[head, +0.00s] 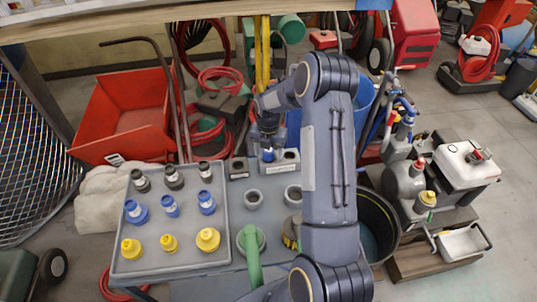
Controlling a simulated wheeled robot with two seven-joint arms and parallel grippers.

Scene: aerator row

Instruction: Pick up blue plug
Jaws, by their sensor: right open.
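Three blue plugs lie in the middle row of the grey tray (220,250): a left one (136,212), a middle one (171,206) and a right one (206,202). My right gripper (267,148) points down at the back of the table, to the right of the tray and away from these plugs. It is open. A small blue piece (267,156) shows just below its fingertips, at a grey block (289,157). I cannot tell whether the fingers touch it. My right arm hides part of the table. My left gripper is not in view.
The tray also holds black plugs (174,178) behind and yellow plugs (169,243) in front. A red bin (125,110) is behind; a black bucket (378,225) is at right.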

